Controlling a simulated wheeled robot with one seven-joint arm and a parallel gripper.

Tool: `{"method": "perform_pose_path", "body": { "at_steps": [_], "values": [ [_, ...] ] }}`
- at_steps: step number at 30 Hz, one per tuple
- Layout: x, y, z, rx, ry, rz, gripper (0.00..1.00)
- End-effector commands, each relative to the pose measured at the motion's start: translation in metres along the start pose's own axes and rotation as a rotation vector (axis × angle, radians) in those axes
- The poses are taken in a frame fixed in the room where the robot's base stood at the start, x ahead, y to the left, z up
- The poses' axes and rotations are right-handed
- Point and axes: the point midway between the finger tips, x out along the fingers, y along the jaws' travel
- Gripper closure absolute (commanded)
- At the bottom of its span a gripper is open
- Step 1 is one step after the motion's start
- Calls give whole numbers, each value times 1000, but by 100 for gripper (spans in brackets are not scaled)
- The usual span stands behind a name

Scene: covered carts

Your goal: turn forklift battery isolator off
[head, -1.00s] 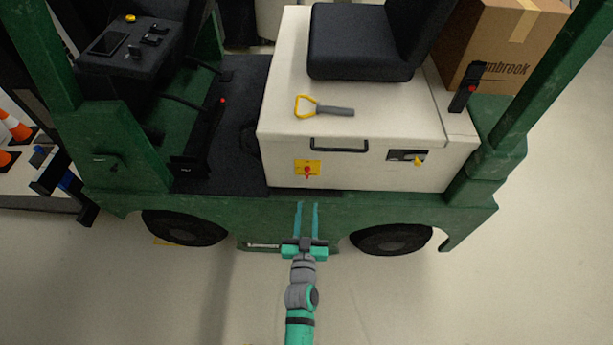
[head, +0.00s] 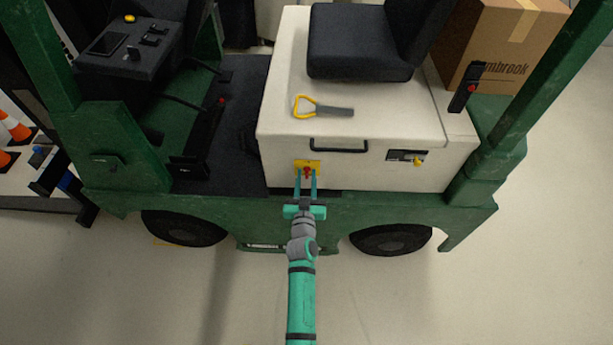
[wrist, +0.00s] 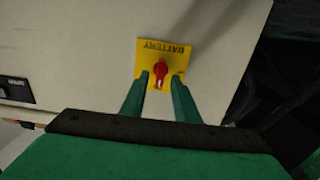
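The battery isolator is a red rotary handle (wrist: 160,73) on a yellow plate (wrist: 152,50) lettered BATTERY, on the front of the forklift's cream seat box (head: 390,182). In the head view the red handle (head: 307,171) is partly covered by my fingers. My gripper (head: 307,176) is in front of the plate, its two green fingers apart. In the wrist view my gripper (wrist: 162,82) has one finger on each side of the handle's lower end, with gaps showing. I cannot tell how deep the fingertips reach.
A black grab handle (head: 338,146) is above the plate, and a panel with a yellow key (head: 418,160) is to its right. A yellow-handled tool (head: 310,106) lies on the box beside the black seat (head: 360,45). The green chassis (head: 270,215) is below.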

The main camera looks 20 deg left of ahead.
Motion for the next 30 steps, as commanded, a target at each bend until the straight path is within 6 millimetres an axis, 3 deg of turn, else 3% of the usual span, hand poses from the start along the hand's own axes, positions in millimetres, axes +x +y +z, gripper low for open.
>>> {"method": "perform_pose_path", "body": {
  "at_steps": [11,15,30],
  "values": [
    [5,-1,0,1,0,-1,72],
    [5,-1,0,1,0,-1,100],
    [5,-1,0,-88,0,1,100]
  ]
}}
